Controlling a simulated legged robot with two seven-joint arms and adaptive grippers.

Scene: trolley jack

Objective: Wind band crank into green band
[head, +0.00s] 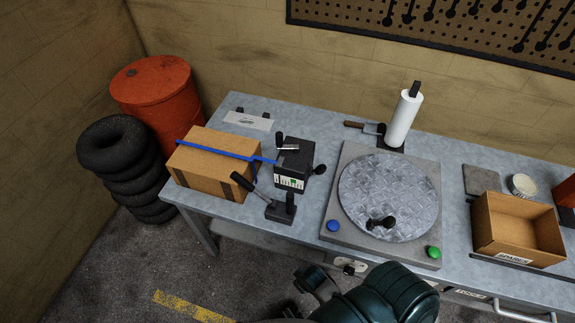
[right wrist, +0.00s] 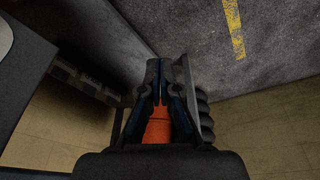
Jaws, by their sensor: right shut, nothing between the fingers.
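A black strap tensioner box (head: 294,165) stands on the bench right of a cardboard box (head: 215,160). A blue strap (head: 217,150) runs over the cardboard box to the tensioner. A white scale with a green band (head: 291,183) is on the tensioner's front; its pointer is too small to read. A dark crank with a knob (head: 319,169) sticks out at the tensioner's right side. My right gripper (right wrist: 160,72) is shut and empty in the right wrist view, away from the crank. My left gripper is in neither view.
A black lever on a base (head: 280,209) stands in front of the tensioner. A round turntable (head: 390,197) with a blue button (head: 333,225) and green button (head: 434,252) is to its right. An open carton (head: 515,230) stands further right. Tyres (head: 120,150) and an orange drum (head: 155,85) stand left.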

